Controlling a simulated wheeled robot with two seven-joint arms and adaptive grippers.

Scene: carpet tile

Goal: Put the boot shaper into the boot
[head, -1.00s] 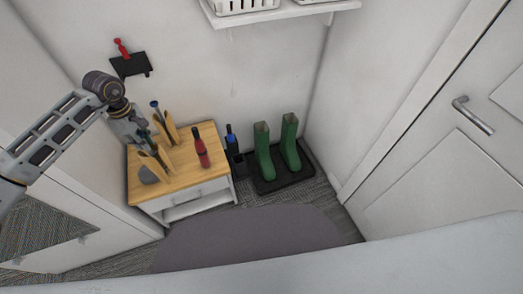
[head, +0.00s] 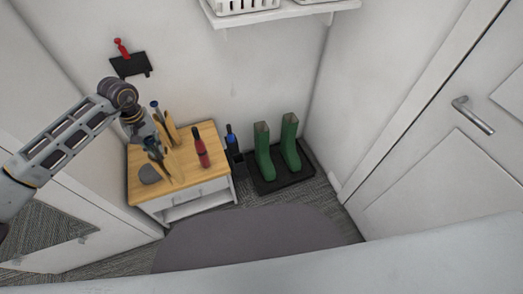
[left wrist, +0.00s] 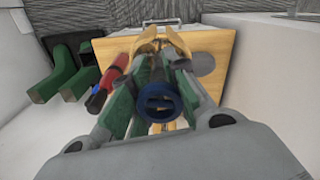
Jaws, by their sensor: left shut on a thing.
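The boot shaper has pale wooden halves (head: 173,132) and a blue-ended knob (head: 155,106). It is over the left part of the wooden cabinet top (head: 210,137); I cannot tell whether it touches it. My left gripper (head: 158,152) is shut on it. In the left wrist view the blue knob (left wrist: 158,101) lies in front of the fingers, with wooden tips (left wrist: 178,42) beyond. Two green boots (head: 264,155) (head: 290,145) stand upright on a black tray (head: 266,187), right of the cabinet and apart from the gripper. My right gripper is not in view.
A red bottle (head: 201,150) stands on the cabinet, right of the shaper. A grey rounded thing (head: 148,174) lies at its left front. A blue-topped thing (head: 231,138) is between cabinet and boots. A black wall holder (head: 130,66) and white shelf (head: 285,13) are above.

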